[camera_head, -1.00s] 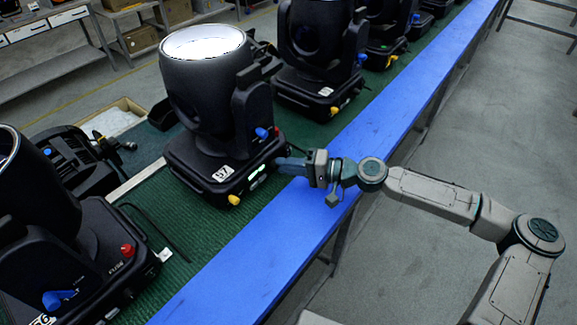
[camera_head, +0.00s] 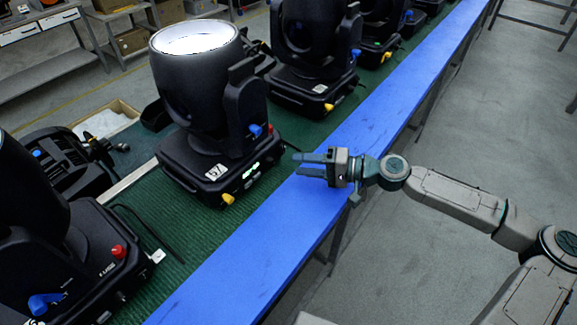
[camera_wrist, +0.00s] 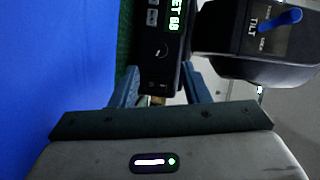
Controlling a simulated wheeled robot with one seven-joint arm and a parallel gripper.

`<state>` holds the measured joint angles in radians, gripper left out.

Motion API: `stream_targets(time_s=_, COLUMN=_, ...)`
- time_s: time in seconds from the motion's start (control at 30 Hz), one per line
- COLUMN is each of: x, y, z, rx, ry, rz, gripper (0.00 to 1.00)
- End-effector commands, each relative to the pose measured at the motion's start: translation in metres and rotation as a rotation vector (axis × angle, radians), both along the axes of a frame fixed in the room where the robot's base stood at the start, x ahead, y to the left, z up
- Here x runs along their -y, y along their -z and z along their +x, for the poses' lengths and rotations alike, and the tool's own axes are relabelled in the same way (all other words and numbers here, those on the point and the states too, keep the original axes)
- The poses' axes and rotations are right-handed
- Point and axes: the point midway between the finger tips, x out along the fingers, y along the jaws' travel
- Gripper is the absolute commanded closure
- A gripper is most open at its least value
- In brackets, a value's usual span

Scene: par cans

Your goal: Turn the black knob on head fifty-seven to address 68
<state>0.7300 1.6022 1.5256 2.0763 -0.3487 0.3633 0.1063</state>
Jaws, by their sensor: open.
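Head fifty-seven (camera_head: 190,165) is a black moving-head light with a "57" label, standing on the green-topped bench. Its green display (camera_head: 257,167) is lit on the side facing me. In the wrist view the display (camera_wrist: 173,20) shows green text ending in "ET 68". Below it on the dark panel is a small curved white mark; the black knob (camera_wrist: 161,50) appears to be there, but its outline is hard to make out. My gripper (camera_head: 303,165) is open and empty over the blue strip, apart from the head. Its two fingers (camera_wrist: 160,82) show in the wrist view.
A blue tilt lever (camera_wrist: 280,20) is close by in the wrist view. Yellow (camera_head: 228,198) and blue (camera_head: 256,130) levers stick out of the head. Another head (camera_head: 60,240) with a red knob stands front left, and more stand behind. The blue strip (camera_head: 240,270) is clear.

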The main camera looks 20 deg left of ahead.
Motion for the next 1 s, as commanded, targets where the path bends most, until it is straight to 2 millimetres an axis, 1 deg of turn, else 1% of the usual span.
stream_targets(time_s=0.03, x=0.012, y=0.001, z=0.003, rx=0.002, ry=0.006, rz=0.0, gripper=0.58)
stream_targets(time_s=0.2, x=0.045, y=-0.004, z=0.007, rx=0.001, ry=0.003, rz=0.0, gripper=0.58)
stream_targets(time_s=0.3, x=0.06, y=-0.006, z=0.008, rx=0.0, ry=0.002, rz=0.0, gripper=0.58)
stream_targets(time_s=0.4, x=0.071, y=-0.008, z=0.009, rx=0.001, ry=0.001, rz=0.0, gripper=0.58)
stream_targets(time_s=0.57, x=0.078, y=-0.01, z=0.01, rx=0.001, ry=0.0, rz=0.0, gripper=0.58)
stream_targets(time_s=0.87, x=0.079, y=-0.011, z=0.01, rx=0.001, ry=0.001, rz=0.0, gripper=0.58)
stream_targets(time_s=0.97, x=0.085, y=-0.012, z=0.012, rx=0.022, ry=0.02, rz=-0.004, gripper=0.58)
stream_targets(time_s=1.0, x=0.09, y=-0.012, z=0.014, rx=0.04, ry=0.036, rz=-0.006, gripper=0.58)
